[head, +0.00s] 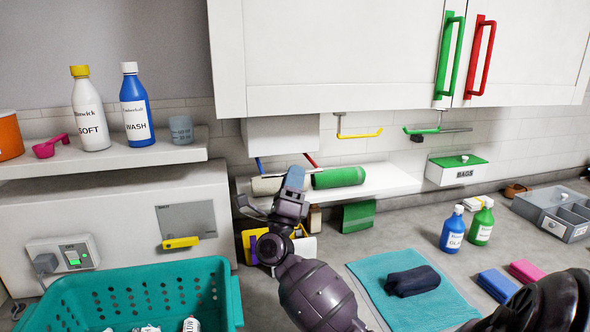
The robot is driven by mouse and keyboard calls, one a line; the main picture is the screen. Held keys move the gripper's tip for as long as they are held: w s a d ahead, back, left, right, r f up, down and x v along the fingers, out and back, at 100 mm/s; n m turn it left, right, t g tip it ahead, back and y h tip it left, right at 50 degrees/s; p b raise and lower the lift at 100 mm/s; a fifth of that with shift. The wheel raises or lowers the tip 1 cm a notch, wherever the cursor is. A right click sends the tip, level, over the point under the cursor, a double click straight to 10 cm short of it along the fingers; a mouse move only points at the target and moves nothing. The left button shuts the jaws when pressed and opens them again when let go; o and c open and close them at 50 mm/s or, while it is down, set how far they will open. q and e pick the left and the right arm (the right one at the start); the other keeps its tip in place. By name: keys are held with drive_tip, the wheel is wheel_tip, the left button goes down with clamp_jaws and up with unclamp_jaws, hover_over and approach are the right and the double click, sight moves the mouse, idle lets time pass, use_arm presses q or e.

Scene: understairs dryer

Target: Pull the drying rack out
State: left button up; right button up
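I cannot surely make out a drying rack in the head view. Under the wall cabinet hang a yellow handle (360,134) and a green handle (421,131) on brackets. A thin grey bar (456,130) shows beside the green one.
A green roll (338,177) lies on the shelf. The cabinet doors (340,50) above are shut. A teal basket (135,290) stands front left. A teal towel (420,300) with a dark folded cloth (412,281), bottles (453,229) and a grey tray (555,205) occupy the counter's right.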

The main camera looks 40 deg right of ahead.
drive_tip(key=shift+w+d+r, duration=0.15)
drive_tip(key=shift+d+r, duration=0.15)
drive_tip(key=shift+r, duration=0.1)
drive_tip(key=c, duration=0.7)
clamp_jaws()
drive_tip(key=shift+f, duration=0.1)
